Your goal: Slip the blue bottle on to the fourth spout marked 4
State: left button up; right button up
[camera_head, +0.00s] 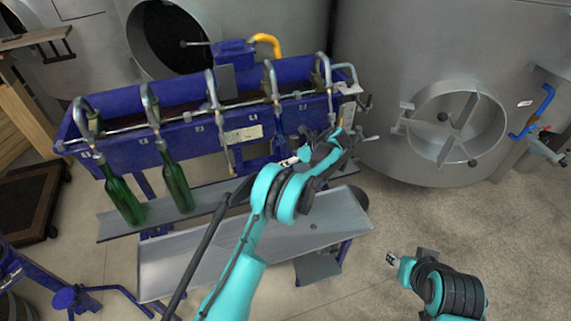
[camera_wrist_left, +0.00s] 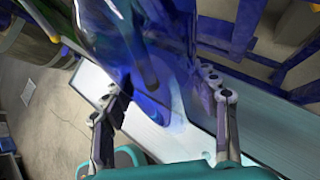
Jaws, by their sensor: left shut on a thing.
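The small number labels are too blurred to read. My right gripper (camera_head: 391,258) is low at the right, away from the machine; its fingers are unclear.
Two green bottles (camera_head: 122,196) (camera_head: 177,184) stand under the two leftmost spouts on a narrow metal shelf (camera_head: 215,192). A wider sloping metal tray (camera_head: 225,255) lies in front. Large steel tanks (camera_head: 430,60) stand behind. The floor at lower right is free.

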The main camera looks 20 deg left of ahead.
pick_arm(q)
jog(key=shift+w+a+f+n+t+y+b, duration=0.15)
jog(key=shift+w+a+f+t+y+b, duration=0.15)
jog(key=shift+w+a+f+b, duration=0.3)
jog(key=shift+w+a+f+n+t+y+b, duration=0.25)
jog(key=shift+w+f+t+b, duration=0.2)
jog(key=shift+w+b, duration=0.35)
jog(key=shift+w+a+f, duration=0.1)
jog(key=shift+w+a, duration=0.1)
jog(key=shift+a, duration=0.05)
jog(key=shift+s+d+f+b, duration=0.1)
jog(key=shift+f+b, duration=0.6)
jog(key=shift+f, duration=0.2)
jog(key=o, duration=1.6)
jog(key=shift+o, duration=0.2)
jog(key=shift+d, duration=0.1)
